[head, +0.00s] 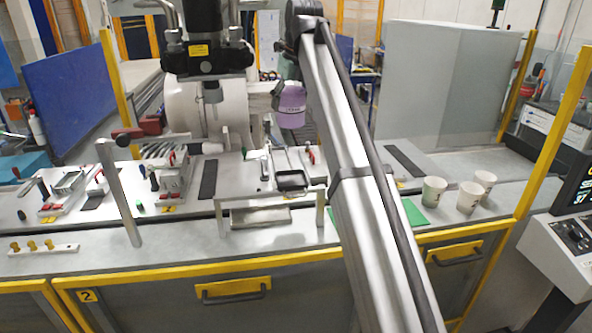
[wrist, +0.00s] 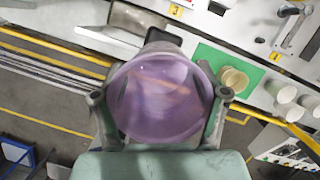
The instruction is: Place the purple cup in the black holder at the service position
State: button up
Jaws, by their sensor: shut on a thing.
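The purple cup (head: 291,106) is held in the air above the middle of the bench in the head view. In the wrist view the purple cup (wrist: 162,97) fills the space between the fingers. My gripper (wrist: 160,96) is shut around its sides. In the head view my arm partly hides the gripper. A black holder (head: 291,180) stands on a metal frame on the bench, below the cup and apart from it. In the wrist view a dark shape (wrist: 135,18) beyond the cup looks like this holder, partly cut off from sight.
A metal tray (head: 260,217) lies in front of the holder. A green mat (wrist: 208,55) and several pale paper cups (head: 470,197) are to the right. Levers and small fixtures (head: 170,178) crowd the left bench. A yellow post (head: 556,130) stands at right.

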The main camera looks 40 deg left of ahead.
aim_at(298, 120)
notch_tip(298, 120, down, 18)
jog(key=p, duration=0.5)
jog(key=shift+f, duration=0.1)
jog(key=shift+f, duration=0.1)
jog(key=o, duration=1.2)
jog(key=shift+c, duration=0.2)
jog(key=b+v, duration=0.3)
jog(key=v, duration=0.9)
